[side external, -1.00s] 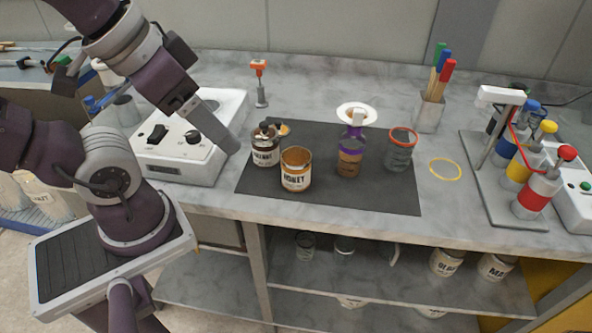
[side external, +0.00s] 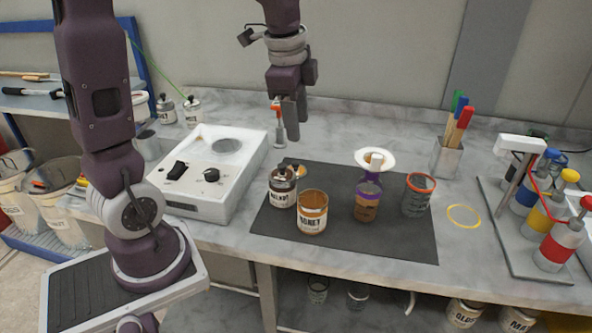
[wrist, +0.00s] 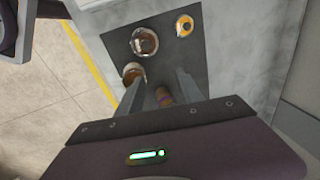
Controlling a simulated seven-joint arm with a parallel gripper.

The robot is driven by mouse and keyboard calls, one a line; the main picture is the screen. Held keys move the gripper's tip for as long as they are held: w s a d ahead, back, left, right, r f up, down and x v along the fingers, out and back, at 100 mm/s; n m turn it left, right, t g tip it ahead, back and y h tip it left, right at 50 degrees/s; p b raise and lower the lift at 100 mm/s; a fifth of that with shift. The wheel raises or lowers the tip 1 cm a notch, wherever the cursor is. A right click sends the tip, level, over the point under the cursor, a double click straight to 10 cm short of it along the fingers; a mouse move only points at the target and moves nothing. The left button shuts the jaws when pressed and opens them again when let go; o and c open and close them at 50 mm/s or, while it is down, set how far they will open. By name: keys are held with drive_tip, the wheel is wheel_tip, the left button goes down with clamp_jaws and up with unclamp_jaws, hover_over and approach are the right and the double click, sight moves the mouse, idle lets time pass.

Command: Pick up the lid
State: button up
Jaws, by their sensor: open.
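A small round orange-brown lid (side external: 301,171) lies on the dark mat behind the Walnut jar (side external: 283,187), which partly hides it in the side view. My gripper (side external: 292,128) is open and empty, pointing down, well above the bench and behind the jars.
The Honey jar (side external: 312,212), a purple-banded cup (side external: 367,202) with a white funnel (side external: 376,159), and an orange-rimmed cup (side external: 418,195) stand on the mat (side external: 400,245). A white machine (side external: 213,180) is at left. Bottles on a stand (side external: 553,248) are at right.

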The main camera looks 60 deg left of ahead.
drive_tip(key=w+a+f+m+g, duration=0.1)
drive_tip(key=w+a+f+m, duration=0.2)
drive_tip(key=w+a+f, duration=0.15)
drive_tip(key=m+g, duration=0.1)
drive_tip(key=m, duration=0.2)
hover_over(295, 162)
drive_tip(key=shift+h, duration=0.4)
drive_tip(key=f, duration=0.7)
drive_tip(key=shift+s+d+f, duration=0.3)
drive_tip(key=shift+d+f, duration=0.05)
drive_tip(key=shift+m, duration=0.3)
drive_tip(key=f, duration=0.7)
drive_tip(key=shift+w+a, duration=0.3)
clamp_jaws()
